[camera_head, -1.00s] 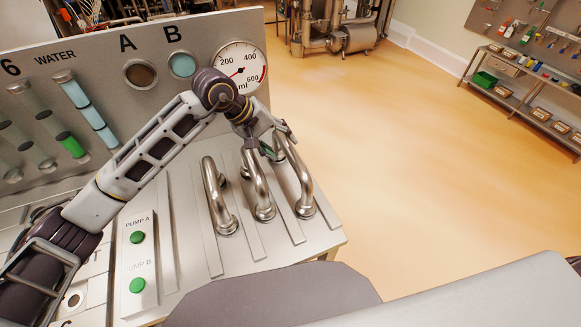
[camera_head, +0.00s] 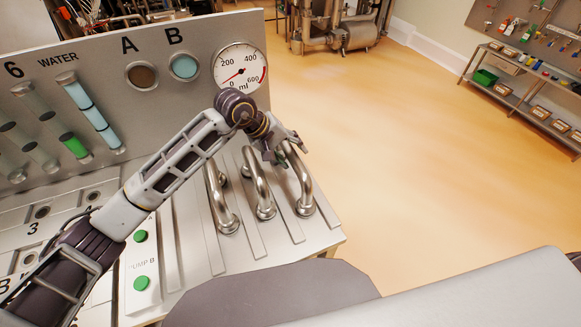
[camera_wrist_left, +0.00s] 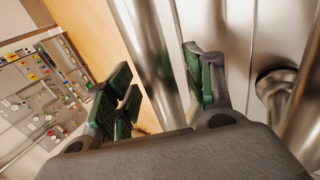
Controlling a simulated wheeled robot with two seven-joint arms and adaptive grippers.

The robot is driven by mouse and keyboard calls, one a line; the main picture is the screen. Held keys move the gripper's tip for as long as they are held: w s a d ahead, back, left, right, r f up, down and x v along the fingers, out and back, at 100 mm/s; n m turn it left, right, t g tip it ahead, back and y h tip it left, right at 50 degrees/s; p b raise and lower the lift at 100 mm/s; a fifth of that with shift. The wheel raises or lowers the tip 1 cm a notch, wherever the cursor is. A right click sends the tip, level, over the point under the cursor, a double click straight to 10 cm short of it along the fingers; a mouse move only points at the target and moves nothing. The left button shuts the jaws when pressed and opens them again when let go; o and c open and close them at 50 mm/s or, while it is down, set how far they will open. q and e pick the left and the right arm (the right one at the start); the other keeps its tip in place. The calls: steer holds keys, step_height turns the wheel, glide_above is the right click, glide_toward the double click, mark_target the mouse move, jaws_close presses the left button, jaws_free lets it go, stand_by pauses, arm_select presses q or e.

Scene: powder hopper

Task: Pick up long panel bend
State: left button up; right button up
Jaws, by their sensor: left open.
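Three shiny metal panel bends stand side by side on the sloped steel panel: a left bend (camera_head: 216,197), a middle bend (camera_head: 258,185) and a right bend (camera_head: 299,182). I cannot tell for sure which one is the long panel bend. My left gripper (camera_head: 284,158) is open at the upper part of the right bend. In the left wrist view its green-padded fingers (camera_wrist_left: 162,92) are spread to either side of a shiny pipe (camera_wrist_left: 146,45). Contact with the pipe is unclear. Another pipe (camera_wrist_left: 303,115) stands to the right of the fingers. My right gripper is not in view.
The upright board behind carries a round gauge (camera_head: 240,69), ports A (camera_head: 142,75) and B (camera_head: 183,66), and water tubes. Green pump buttons (camera_head: 141,283) sit at the lower left. Open floor (camera_head: 400,150) lies to the right, with a shelf (camera_head: 520,100) beyond.

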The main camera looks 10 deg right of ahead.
arm_select(q)
jaws_close()
steer(key=shift+r, duration=0.25)
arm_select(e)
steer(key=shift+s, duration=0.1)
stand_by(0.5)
arm_select(q)
steer(key=shift+w+r, duration=0.1)
steer(key=shift+r, duration=0.7)
step_height(320, 180, up, 6)
steer(key=shift+f+b, duration=0.2)
steer(key=shift+b, duration=0.5)
steer(key=shift+r, duration=1.2)
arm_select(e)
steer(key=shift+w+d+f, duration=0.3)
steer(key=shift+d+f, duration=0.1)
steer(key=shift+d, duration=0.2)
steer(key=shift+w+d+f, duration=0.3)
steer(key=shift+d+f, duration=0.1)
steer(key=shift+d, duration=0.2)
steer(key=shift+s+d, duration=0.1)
